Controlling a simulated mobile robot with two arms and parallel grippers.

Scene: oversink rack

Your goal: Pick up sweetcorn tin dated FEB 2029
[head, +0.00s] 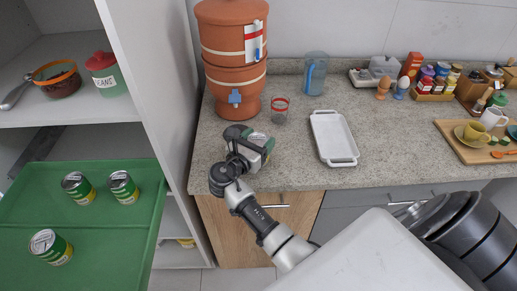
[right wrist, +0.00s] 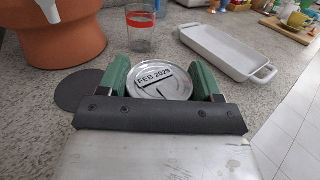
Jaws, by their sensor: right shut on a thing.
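The tin (right wrist: 160,80) with a label reading FEB 2029 on its silver top sits between the two green fingers of my right gripper (right wrist: 163,84) in the right wrist view. The gripper is shut on it. In the head view my right gripper (head: 248,146) holds the tin (head: 259,140) over the counter near its front edge. Whether the tin touches the counter I cannot tell. Several similar green and yellow tins, including a back-left tin (head: 77,187), a back-right tin (head: 123,187) and a front tin (head: 50,247), stand on a green tray. My left gripper is not in view.
The green tray (head: 105,225) is at the left, below a shelf with a red-lidded jar (head: 103,70). On the counter are a terracotta dispenser (head: 222,60), a red-rimmed glass (head: 280,108), a white dish (head: 333,137) and a blue jug (head: 315,75).

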